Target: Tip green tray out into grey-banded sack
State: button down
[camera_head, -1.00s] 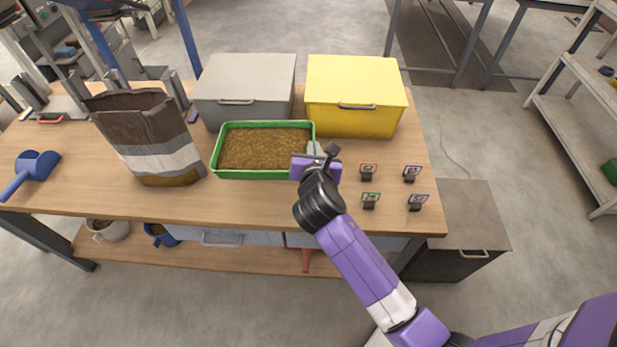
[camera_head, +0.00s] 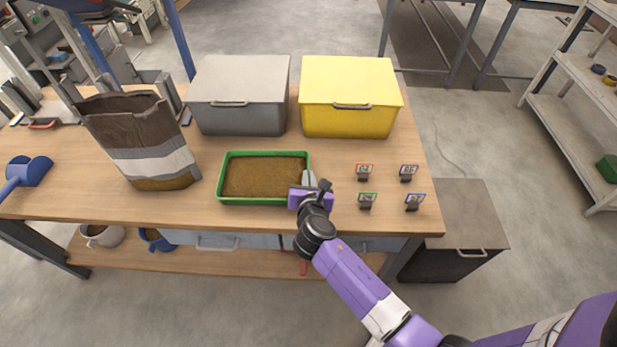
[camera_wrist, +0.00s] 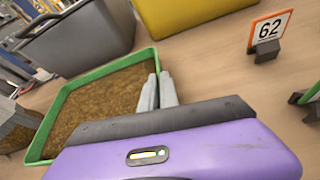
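The green tray (camera_head: 222,190) holds brown pellets nearly level and lies in front of the boxes; whether it touches the tabletop is hard to tell. In the wrist view the tray (camera_wrist: 50,125) is below and left of the fingers. My gripper (camera_head: 308,180) is at its right end, with the fingers (camera_wrist: 157,90) close together over the right rim, shut on it. The sack (camera_head: 138,135) stands open-topped to the left, brown with a pale grey-white band and a tan bottom. Its inside is mostly hidden.
A grey lidded box (camera_head: 240,100) and a yellow one (camera_head: 350,100) stand behind the tray. Several small number cards (camera_head: 364,172) stand to the right. A blue scoop (camera_head: 27,172) lies far left. Bare tabletop lies between sack and tray.

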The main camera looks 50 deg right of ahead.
jog(key=c, duration=1.6)
grip_release()
